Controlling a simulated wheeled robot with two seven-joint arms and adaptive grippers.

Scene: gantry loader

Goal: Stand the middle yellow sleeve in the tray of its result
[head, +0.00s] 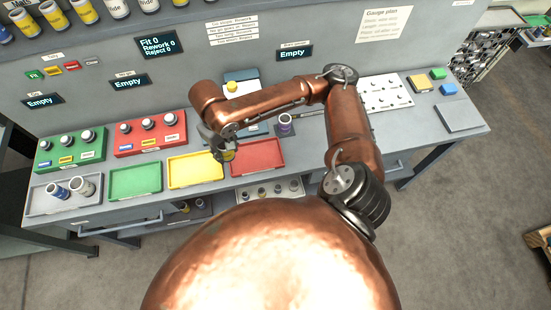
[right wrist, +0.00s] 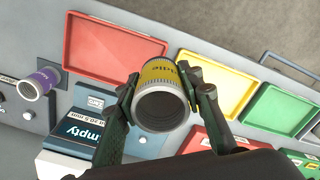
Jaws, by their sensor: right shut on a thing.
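My right gripper (head: 222,150) is shut on a yellow sleeve (right wrist: 165,88) with partly readable lettering. In the right wrist view the sleeve's open, dark end faces the camera, between the two fingers (right wrist: 163,100). In the head view the gripper hangs over the bench near the gap between the yellow tray (head: 181,175) and the red tray (head: 262,153), and mostly hides the sleeve. The green tray (head: 135,181) is left of the yellow one. All three show no sleeve standing in them. My left gripper is out of view.
A purple sleeve (head: 285,124) stands right of the gauge device. A grey tray (head: 45,207) at the left holds sleeves. Green (head: 85,152) and red (head: 160,143) gauge blocks stand behind the trays. The screen (head: 162,44) reads Fit 0, Rework 0, Reject 0.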

